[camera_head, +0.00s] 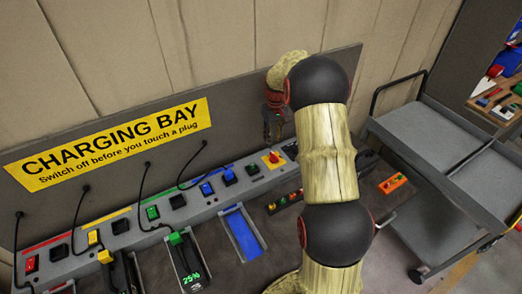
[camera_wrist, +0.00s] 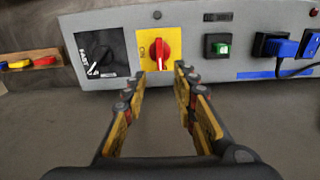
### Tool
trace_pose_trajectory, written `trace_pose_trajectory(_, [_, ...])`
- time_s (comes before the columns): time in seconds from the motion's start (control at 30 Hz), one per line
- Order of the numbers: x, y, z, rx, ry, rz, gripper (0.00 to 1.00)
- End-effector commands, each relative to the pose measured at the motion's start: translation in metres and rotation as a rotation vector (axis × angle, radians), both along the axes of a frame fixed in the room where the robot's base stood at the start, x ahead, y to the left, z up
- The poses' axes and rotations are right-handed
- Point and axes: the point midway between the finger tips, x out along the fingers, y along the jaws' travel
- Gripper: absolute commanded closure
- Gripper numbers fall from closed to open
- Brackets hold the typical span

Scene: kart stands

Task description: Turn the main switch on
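The main switch is a red rotary knob (camera_wrist: 160,54) on a yellow plate (camera_wrist: 148,41), set in the grey charging panel. Its handle looks close to upright in the wrist view. The red knob and yellow plate also show in the head view (camera_head: 273,158), below my gripper (camera_head: 273,125). In the wrist view my gripper (camera_wrist: 160,84) is open and empty, with its two fingers spread to either side of the knob's line. The fingertips appear short of the knob; I cannot tell the exact gap.
A black dial plate (camera_wrist: 101,54) and a green button (camera_wrist: 221,48) flank the switch. Blue plugs (camera_wrist: 283,48) sit farther right. A grey cart (camera_head: 440,150) stands right of the bench. My arm hides part of the bench.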

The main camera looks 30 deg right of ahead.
Motion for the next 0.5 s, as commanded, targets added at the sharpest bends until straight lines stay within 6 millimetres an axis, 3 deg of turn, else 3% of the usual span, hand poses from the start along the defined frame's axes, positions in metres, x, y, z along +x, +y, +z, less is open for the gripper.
trace_pose_trajectory(0.17, [-0.005, 0.002, -0.011, 0.006, 0.012, 0.035, 0.72])
trace_pose_trajectory(0.5, [-0.005, 0.002, -0.061, 0.006, 0.013, 0.034, 0.72])
